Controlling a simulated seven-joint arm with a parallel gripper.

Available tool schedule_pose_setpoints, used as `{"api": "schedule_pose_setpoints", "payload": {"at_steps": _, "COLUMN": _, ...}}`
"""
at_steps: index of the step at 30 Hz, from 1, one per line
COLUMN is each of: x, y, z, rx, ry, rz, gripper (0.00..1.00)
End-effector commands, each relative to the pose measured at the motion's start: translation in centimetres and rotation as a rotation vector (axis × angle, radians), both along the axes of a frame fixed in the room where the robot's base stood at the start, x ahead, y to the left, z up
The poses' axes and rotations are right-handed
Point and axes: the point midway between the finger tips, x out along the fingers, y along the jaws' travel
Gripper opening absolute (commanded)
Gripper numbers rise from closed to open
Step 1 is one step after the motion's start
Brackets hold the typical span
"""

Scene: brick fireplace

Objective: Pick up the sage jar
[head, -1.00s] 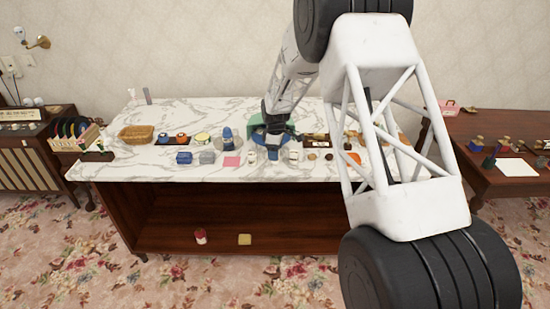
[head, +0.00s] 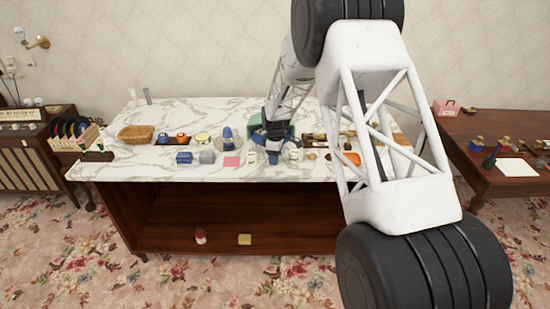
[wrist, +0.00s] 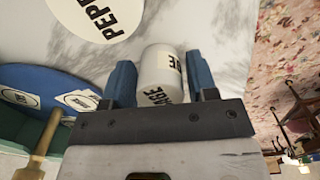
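The sage jar (wrist: 160,75) is a small white jar in the wrist view, with a pale label on which "AGE" can be read. It lies between the two blue fingers of my gripper (wrist: 160,85), one on each side and very close to it. The fingers are spread around the jar; firm contact cannot be made out. The gripper's dark plate hides the jar's near end. In the head view, my gripper (head: 267,148) is down at the front of the marble counter (head: 130,172), and the sage jar is largely hidden there.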

Motion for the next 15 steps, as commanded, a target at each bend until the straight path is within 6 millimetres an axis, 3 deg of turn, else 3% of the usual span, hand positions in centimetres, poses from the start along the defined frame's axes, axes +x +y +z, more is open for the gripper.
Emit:
{"api": "schedule_pose_setpoints", "payload": {"at_steps": 1, "x": 0.00, "y": 0.00, "z": 0.00, "rx": 0.000, "ry": 0.000, "rz": 0.000, "gripper": 0.45}}
{"api": "schedule_pose_setpoints", "payload": {"at_steps": 7, "x": 0.01, "y": 0.00, "z": 0.02, "rx": 0.000, "ry": 0.000, "rz": 0.000, "gripper": 0.16}}
{"api": "schedule_pose_setpoints", "payload": {"at_steps": 15, "x": 0.01, "y": 0.00, "z": 0.09, "rx": 0.000, "ry": 0.000, "rz": 0.000, "gripper": 0.16}}
